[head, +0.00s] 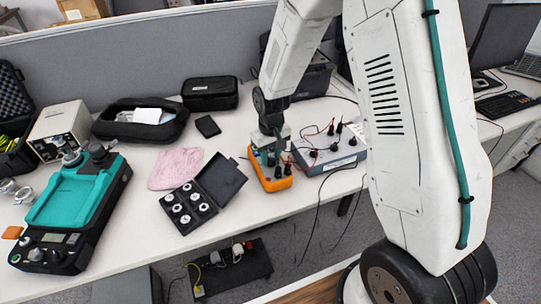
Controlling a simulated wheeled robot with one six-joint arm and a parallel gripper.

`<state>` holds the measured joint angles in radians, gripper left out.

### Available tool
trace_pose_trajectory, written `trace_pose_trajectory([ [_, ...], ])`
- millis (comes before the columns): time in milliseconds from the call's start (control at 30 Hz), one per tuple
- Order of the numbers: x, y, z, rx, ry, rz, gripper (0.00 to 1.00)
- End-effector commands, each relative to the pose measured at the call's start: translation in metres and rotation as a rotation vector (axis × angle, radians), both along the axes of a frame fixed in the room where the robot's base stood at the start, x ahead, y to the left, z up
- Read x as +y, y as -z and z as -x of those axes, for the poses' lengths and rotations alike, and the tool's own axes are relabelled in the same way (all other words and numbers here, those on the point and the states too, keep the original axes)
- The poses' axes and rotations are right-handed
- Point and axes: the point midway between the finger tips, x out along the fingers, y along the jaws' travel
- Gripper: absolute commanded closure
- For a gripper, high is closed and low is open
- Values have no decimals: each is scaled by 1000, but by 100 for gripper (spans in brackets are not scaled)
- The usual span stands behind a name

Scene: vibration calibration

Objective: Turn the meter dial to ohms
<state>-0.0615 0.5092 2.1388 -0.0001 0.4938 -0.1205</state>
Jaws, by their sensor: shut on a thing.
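The meter (257,174) is an orange handheld unit lying on the white table, near its front edge. My gripper (267,156) points down over the meter's face and is shut on the dial, which the fingers hide. The dial's setting and the meter's display cannot be read from here. Dark plugs stick up at the meter's near end.
A grey box with leads (343,152) stands just right of the meter. An open black weight case (187,208) and a pink cloth (175,168) lie to the left. A teal-and-black device (72,203) stands further left. My arm hides part of the table.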

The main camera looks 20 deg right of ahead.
Motion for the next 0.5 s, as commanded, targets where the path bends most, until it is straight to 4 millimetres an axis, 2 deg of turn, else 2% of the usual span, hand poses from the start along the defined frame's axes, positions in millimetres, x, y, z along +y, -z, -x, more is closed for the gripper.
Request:
trace_pose_trajectory([
  [200, 0, 0, -1, -1, 112, 0, 91],
  [500, 0, 0, -1, -2, 179, 0, 91],
])
